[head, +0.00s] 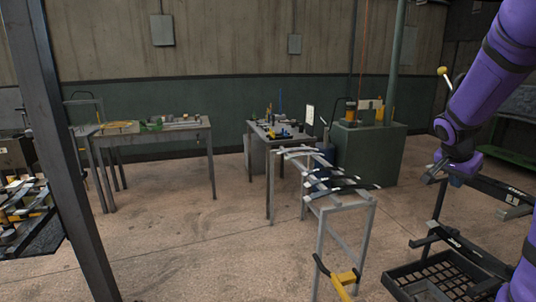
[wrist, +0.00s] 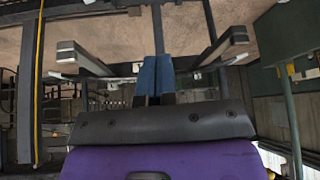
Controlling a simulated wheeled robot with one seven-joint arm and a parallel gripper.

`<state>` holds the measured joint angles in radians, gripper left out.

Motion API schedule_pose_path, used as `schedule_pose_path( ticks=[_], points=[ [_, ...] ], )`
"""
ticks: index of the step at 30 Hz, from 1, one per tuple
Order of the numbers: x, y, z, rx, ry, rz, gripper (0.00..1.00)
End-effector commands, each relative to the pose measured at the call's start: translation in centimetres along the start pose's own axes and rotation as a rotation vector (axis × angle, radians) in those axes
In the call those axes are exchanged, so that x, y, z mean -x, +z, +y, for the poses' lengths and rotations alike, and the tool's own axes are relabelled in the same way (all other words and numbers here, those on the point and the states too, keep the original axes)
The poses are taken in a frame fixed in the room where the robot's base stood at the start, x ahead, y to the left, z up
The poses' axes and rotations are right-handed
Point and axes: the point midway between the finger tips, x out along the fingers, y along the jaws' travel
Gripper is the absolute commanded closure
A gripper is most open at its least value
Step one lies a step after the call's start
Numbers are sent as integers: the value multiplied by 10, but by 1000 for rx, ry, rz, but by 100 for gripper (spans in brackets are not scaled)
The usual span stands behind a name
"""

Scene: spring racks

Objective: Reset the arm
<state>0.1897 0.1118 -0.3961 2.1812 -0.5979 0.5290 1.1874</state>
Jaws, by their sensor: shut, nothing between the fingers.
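My purple arm hangs in from the upper right of the head view. My gripper (head: 433,174) is at its lower end, in the air above the dark rack on the right. In the wrist view my gripper (wrist: 154,76) shows two blue-grey fingers side by side, pressed together with nothing between them. No object touches the fingers in either view.
A black rack with a crate (head: 440,275) stands below my gripper. Left of it is a grey metal stand (head: 340,205) bearing curved springs (head: 320,170). Workbenches (head: 200,125) and a green cabinet (head: 370,150) stand behind. A dark post (head: 65,130) rises at left. Floor between is clear.

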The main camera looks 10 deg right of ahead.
Motion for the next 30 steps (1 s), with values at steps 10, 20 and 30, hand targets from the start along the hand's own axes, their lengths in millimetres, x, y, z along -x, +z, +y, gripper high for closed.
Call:
schedule_pose_path(
  ticks=[10,20,30],
  points=[
    [119,82,2,339,-210,-84,100],
    [207,170,36,718,-413,-103,100],
    [257,244,84,1068,-580,-65,100]
  ],
)
